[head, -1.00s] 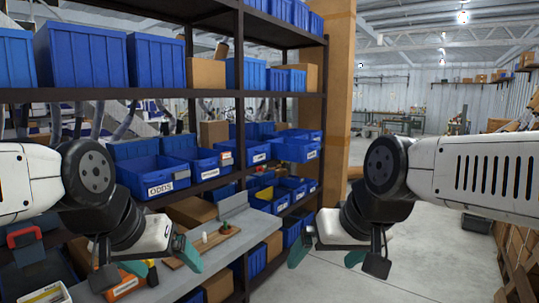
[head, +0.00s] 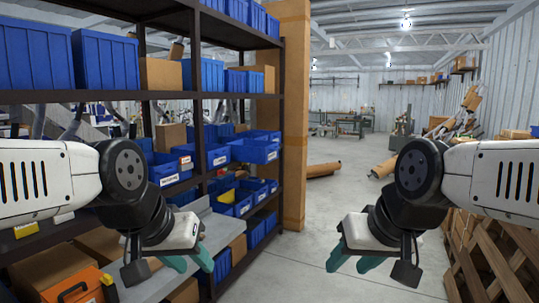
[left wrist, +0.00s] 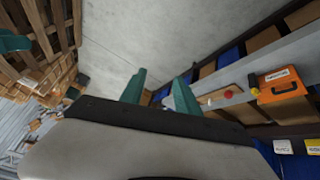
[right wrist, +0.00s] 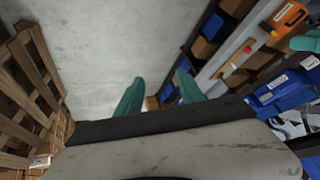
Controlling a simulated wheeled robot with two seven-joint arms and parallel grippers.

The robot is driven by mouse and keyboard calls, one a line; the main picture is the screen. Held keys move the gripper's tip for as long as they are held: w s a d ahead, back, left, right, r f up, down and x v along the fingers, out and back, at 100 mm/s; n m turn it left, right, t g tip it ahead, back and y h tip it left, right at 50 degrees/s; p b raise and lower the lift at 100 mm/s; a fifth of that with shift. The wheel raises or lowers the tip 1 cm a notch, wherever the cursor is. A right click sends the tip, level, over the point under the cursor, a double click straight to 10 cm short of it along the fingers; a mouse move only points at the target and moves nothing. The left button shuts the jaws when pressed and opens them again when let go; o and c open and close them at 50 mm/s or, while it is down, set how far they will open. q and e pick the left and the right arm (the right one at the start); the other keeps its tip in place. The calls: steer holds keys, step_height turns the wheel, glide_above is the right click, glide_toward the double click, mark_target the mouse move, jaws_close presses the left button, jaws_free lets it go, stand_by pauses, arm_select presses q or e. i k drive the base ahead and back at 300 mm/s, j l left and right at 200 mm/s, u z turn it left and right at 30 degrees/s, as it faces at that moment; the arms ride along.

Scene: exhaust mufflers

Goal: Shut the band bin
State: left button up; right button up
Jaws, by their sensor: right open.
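Blue open bins with white labels stand on the dark shelf rack in the head view. One bin (head: 256,151) juts out at the rack's right end, and another (head: 172,172) sits left of it. A lower bin (head: 236,203) holds something yellow. The labels are too small to read, so I cannot tell which is the band bin. My left gripper (head: 189,262) is open and empty in front of the grey ledge; its fingers also show apart in the left wrist view (left wrist: 160,90). My right gripper (head: 353,260) is open and empty over bare floor, right of the rack.
The grey ledge (head: 216,232) runs along the rack below the bins. An orange case (head: 80,290) is at lower left. A cardboard-coloured post (head: 295,120) stands at the rack's end. Wooden pallets (head: 495,240) line the right side. The floor between is clear.

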mark_target(246, 150)
steer(key=i+u, duration=0.15)
steer(key=i, duration=0.35)
steer(key=i+l+u, duration=0.2)
steer(key=i, duration=0.3)
steer(key=i+l+u, duration=0.15)
steer(key=i, duration=0.35)
steer(key=i+l+u, duration=0.2)
steer(key=i, duration=0.3)
steer(key=i+l+u, duration=0.15)
steer(key=i+l, duration=0.3)
